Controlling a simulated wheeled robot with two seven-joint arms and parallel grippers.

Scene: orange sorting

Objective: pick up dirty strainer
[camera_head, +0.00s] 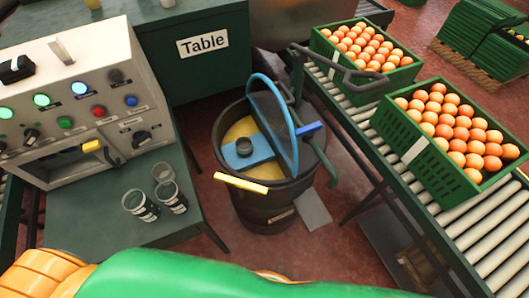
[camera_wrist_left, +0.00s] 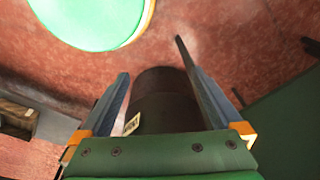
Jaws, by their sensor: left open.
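A round strainer (camera_head: 268,133) with a blue rim and grey mesh stands tilted on edge at the top of a dark bin (camera_head: 277,215). I cannot tell if the mesh is dirty. The bin has yellowish contents and a blue piece (camera_head: 237,158) with a small dark round part across its opening. A yellow bar (camera_head: 240,183) lies at its front rim. My left gripper (camera_wrist_left: 153,57) is open and empty in the left wrist view, with a dark bin-like body (camera_wrist_left: 165,95) seen between its fingers. It does not clearly show in the head view. My right gripper is not in view.
Two green crates of oranges (camera_head: 412,150) (camera_head: 322,47) sit on a roller conveyor (camera_head: 455,222) at the right. A control panel (camera_head: 75,100) and several cups (camera_head: 140,204) stand on the green table (camera_head: 95,230) at the left. A green cabinet labelled Table (camera_head: 190,85) is behind.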

